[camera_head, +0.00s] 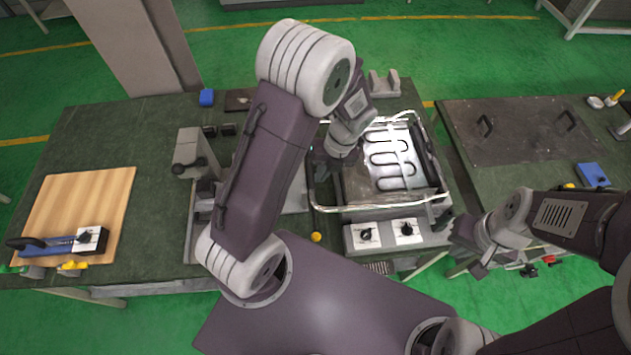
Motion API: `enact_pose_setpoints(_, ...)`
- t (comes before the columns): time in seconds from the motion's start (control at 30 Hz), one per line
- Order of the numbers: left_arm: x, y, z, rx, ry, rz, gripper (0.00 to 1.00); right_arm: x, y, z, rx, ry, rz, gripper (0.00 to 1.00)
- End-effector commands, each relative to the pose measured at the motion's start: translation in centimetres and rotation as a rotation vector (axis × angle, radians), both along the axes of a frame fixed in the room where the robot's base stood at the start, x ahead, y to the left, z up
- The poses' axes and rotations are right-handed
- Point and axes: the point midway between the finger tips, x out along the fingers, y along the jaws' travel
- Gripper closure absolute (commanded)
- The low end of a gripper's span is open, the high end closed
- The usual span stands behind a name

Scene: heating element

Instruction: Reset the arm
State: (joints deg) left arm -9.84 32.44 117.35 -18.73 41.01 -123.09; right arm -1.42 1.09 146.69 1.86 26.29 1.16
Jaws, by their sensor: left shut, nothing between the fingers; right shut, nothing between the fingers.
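My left arm rises over the table's middle and bends down at the elbow. My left gripper (324,168) is shut and empty at the left side of a metal frame (372,208). I cannot tell whether it touches the frame. A dark looped heating element (393,160) lies on a bright plate inside the frame. My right gripper (468,252) is shut and empty, low at the front, right of a panel with two black knobs (386,233). My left arm hides part of the table and the equipment left of the frame.
A wooden board (84,200) with a blue-handled tool (50,245) lies at the left. A grey device (193,153) and a blue block (206,97) stand on the green table (145,140). A dark plate (525,130) with two handles lies at the right, near a blue box (593,174).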

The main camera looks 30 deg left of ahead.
Motion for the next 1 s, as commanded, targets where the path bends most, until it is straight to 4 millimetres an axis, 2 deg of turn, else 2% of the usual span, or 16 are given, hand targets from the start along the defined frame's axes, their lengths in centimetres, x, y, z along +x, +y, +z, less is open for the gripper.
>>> enact_pose_setpoints(0.1, 0.4, -0.4, 2.5, -0.001, -0.006, 0.000, 1.00, 0.0, 0.0, -0.4, 0.000, 0.000, 0.000, 1.00)
enact_pose_setpoints(0.23, 0.6, -0.7, 4.2, 0.001, -0.003, -0.002, 1.00, 0.0, 0.0, -0.4, 0.000, 0.000, 0.000, 1.00)
enact_pose_setpoints(0.37, 0.5, -0.8, 4.8, 0.000, 0.000, -0.001, 1.00, 0.0, 0.0, -0.4, 0.000, 0.000, 0.000, 1.00)
enact_pose_setpoints(0.67, 0.5, -0.7, 4.8, 0.001, 0.000, 0.000, 1.00, 0.0, 0.0, -0.5, 0.000, 0.000, 0.000, 1.00)
enact_pose_setpoints(0.77, 0.9, -0.2, 3.5, -0.003, -0.021, 0.018, 1.00, 0.0, 0.0, -2.4, 0.000, -0.001, 0.000, 1.00)
enact_pose_setpoints(0.8, 1.0, 0.2, 3.0, -0.007, -0.044, 0.033, 1.00, 0.0, 0.0, -3.8, 0.000, -0.001, 0.000, 1.00)
enact_pose_setpoints(0.87, -0.3, 1.1, 1.5, -0.020, -0.059, 0.075, 1.00, 0.0, 0.0, -6.4, 0.000, 0.000, 0.000, 1.00)
enact_pose_setpoints(0.9, -1.7, 1.4, 0.0, -0.039, -0.087, 0.164, 1.00, 0.0, 0.0, -8.3, 0.000, 0.000, 0.000, 1.00)
enact_pose_setpoints(0.93, -2.8, 1.4, -0.8, -0.053, -0.122, 0.297, 1.00, 0.0, 0.0, -9.2, 0.000, 0.000, 0.000, 1.00)
enact_pose_setpoints(1.0, -4.2, 1.2, -1.6, -0.074, -0.187, 0.582, 1.00, 0.0, 0.0, -9.9, 0.000, 0.001, 0.000, 1.00)
